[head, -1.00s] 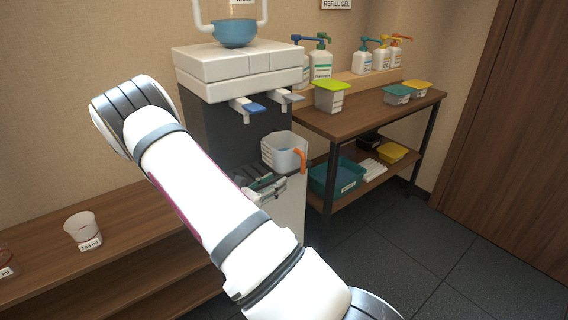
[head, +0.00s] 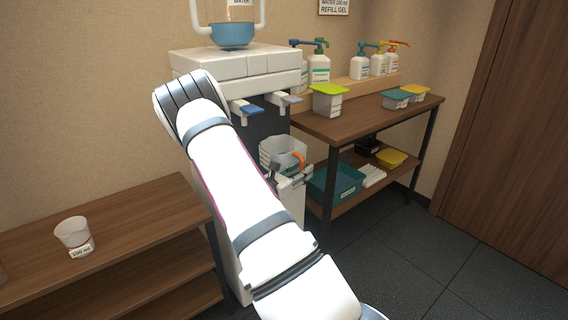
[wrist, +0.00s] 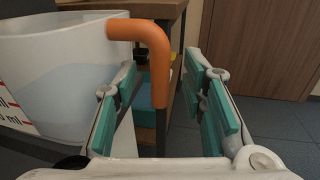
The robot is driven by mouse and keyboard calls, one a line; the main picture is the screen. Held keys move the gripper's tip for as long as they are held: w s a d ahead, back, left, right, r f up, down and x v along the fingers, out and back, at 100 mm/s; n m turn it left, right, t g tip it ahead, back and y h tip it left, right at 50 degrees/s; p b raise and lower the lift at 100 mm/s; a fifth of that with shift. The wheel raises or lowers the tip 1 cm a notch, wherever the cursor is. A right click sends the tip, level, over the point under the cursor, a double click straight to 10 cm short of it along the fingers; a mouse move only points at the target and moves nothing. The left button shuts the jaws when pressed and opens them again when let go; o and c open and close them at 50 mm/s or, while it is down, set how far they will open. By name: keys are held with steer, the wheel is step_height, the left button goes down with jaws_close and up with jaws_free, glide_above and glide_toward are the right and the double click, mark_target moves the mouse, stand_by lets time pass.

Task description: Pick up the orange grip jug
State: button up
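The orange grip jug (head: 280,153) is a clear jug with an orange handle, standing under the dispenser's taps; bluish liquid shows in it. In the wrist view the jug (wrist: 62,75) fills the left side, with red marks on its wall. Its orange handle (wrist: 152,60) reaches into the space between my fingers, nearer the left finger. My gripper (wrist: 168,108) is open, with its teal pads on either side of the handle's lower part. In the head view my gripper (head: 293,179) is just in front of the jug and partly hides it.
The dispenser (head: 237,72) has a blue tap lever (head: 246,108) and a grey one above the jug. To the right, a shelf table (head: 355,122) bears pump bottles and lidded tubs, with a teal bin (head: 335,184) below. A small cup (head: 73,232) stands on the left shelf.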

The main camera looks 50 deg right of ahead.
mark_target(302, 159)
steer(key=shift+d, duration=0.55)
jaws_close()
steer(key=shift+r, duration=0.25)
steer(key=shift+r+p, duration=0.7)
steer(key=shift+r, duration=0.8)
steer(key=shift+s+a+r, duration=0.1)
steer(key=shift+a+r, duration=0.05)
steer(key=shift+r, duration=0.05)
steer(key=s+a+r+p, duration=0.1)
steer(key=s+a+p, duration=0.2)
steer(key=s+a, duration=0.7)
steer(key=shift+s+a+r, duration=0.15)
steer(key=shift+s+a, duration=0.15)
steer(key=shift+a, duration=0.35)
steer(key=shift+p, duration=0.3)
